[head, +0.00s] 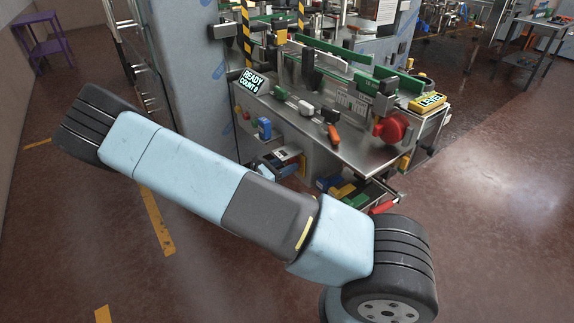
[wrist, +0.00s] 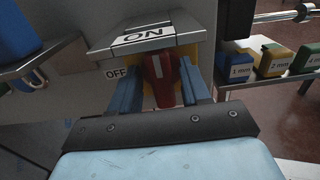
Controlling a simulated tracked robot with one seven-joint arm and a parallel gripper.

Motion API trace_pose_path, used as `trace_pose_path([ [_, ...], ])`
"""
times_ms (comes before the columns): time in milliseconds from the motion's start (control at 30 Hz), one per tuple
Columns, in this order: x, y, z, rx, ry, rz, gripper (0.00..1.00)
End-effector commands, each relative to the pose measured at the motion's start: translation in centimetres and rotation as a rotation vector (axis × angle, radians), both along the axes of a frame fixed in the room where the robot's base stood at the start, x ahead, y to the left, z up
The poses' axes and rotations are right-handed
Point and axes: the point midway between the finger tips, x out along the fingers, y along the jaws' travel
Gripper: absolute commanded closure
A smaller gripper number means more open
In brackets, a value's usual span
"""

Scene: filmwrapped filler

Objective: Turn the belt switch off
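The belt switch shows in the wrist view as a red knob (wrist: 162,80) on a yellow-backed grey housing (wrist: 150,42). The housing's top plate reads "ON", upside down here, and an "OFF" label (wrist: 116,73) sits left of the knob. The knob stands roughly upright in the picture, with a pale mark near its top. My gripper (wrist: 163,88) has its two blue fingers on either side of the knob, very close to it. Whether both fingers press on it is not clear.
Labelled blocks, blue (wrist: 240,66), yellow (wrist: 273,61) and green, stand on a shelf at the right in the wrist view. A blue part (wrist: 14,35) on a metal bracket is close at the left. The machine table (head: 352,150) carries a red handwheel (head: 394,128).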

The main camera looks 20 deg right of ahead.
Motion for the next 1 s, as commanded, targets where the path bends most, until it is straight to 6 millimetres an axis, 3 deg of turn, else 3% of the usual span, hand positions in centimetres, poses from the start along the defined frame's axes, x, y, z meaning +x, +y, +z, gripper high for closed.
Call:
trace_pose_path([
  [467, 0.06, 0.06, 0.01, 0.000, -0.001, 0.001, 1.00],
  [767, 0.16, -0.13, 0.03, -0.010, 0.033, -0.001, 1.00],
  [1000, 0.30, -0.03, 0.05, -0.049, 0.158, -0.001, 1.00],
])
